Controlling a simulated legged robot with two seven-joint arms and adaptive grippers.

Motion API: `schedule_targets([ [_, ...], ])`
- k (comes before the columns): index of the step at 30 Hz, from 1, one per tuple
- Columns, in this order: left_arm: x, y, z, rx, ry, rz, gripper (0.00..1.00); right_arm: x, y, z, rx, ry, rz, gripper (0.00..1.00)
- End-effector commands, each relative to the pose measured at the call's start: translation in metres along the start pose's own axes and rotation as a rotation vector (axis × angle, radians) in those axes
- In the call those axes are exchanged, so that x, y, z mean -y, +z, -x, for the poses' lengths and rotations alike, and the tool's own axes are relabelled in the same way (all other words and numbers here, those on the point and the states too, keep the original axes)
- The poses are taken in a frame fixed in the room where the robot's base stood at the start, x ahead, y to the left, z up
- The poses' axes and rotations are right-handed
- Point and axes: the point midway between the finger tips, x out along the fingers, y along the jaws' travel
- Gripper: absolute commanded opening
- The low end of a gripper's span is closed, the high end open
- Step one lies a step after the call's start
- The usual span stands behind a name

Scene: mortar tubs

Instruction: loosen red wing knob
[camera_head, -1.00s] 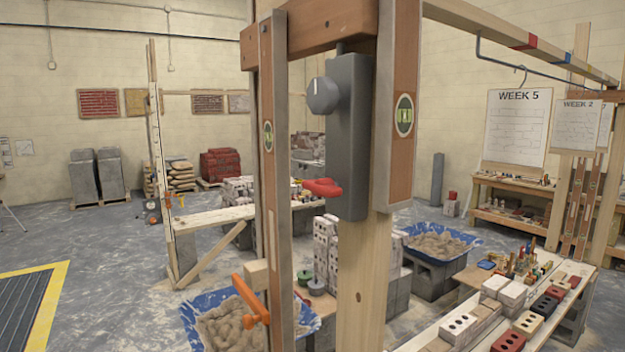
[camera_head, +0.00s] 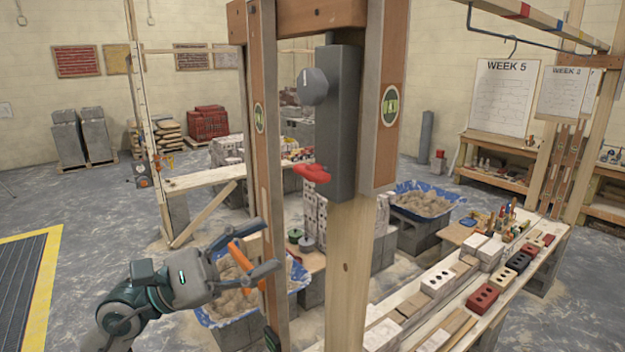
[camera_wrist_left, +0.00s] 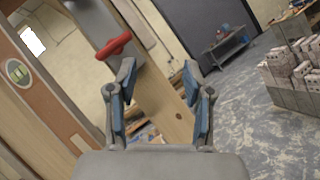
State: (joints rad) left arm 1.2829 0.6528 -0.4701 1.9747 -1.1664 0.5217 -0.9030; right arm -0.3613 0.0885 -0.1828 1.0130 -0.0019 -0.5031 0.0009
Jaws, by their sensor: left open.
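The red wing knob (camera_head: 312,173) sticks out to the left from the low end of a grey box (camera_head: 345,125) on a wooden post. It also shows in the left wrist view (camera_wrist_left: 113,46), above and left of the fingers. My left gripper (camera_head: 272,246) is open, below and left of the knob and apart from it. In the left wrist view the wooden post (camera_wrist_left: 165,105) shows between and beyond its blue-padded fingers. An orange clamp handle (camera_head: 243,255) appears between the fingers in the head view; I cannot tell whether they touch. My right gripper does not show.
A round grey dial (camera_head: 314,86) sits above the knob on the box. Upright levels (camera_head: 262,130) stand close on both sides. A blue-lined tub of mortar (camera_head: 235,305) is below my left gripper. Bricks and planks fill the bench (camera_head: 450,310) at right. Open floor lies at left.

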Motion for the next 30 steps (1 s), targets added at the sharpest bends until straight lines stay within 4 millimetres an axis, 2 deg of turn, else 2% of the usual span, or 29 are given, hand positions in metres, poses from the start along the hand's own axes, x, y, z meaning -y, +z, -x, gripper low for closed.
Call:
schedule_targets([
  [1,-0.006,0.02,-0.003,-0.091,-0.055,-0.189,0.51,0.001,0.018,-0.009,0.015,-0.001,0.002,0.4],
  [3,-0.014,0.035,-0.001,-0.223,-0.116,-0.415,0.51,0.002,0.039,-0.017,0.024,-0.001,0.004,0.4],
  [6,-0.032,0.053,0.009,-0.388,-0.166,-0.657,0.51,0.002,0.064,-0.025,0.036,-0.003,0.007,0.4],
  [9,-0.046,0.068,0.019,-0.509,-0.19,-0.805,0.51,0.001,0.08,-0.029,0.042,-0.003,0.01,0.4],
  [13,-0.057,0.076,0.027,-0.588,-0.201,-0.891,0.51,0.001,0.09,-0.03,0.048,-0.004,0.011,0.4],
  [16,-0.059,0.073,0.021,-0.603,-0.207,-0.903,0.51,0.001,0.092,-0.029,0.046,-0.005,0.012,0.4],
  [20,-0.059,0.061,0.001,-0.601,-0.209,-0.901,0.51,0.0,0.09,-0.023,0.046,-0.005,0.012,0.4],
  [30,-0.067,0.018,-0.063,-0.596,-0.205,-0.897,0.51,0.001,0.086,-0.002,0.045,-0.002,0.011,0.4],
])
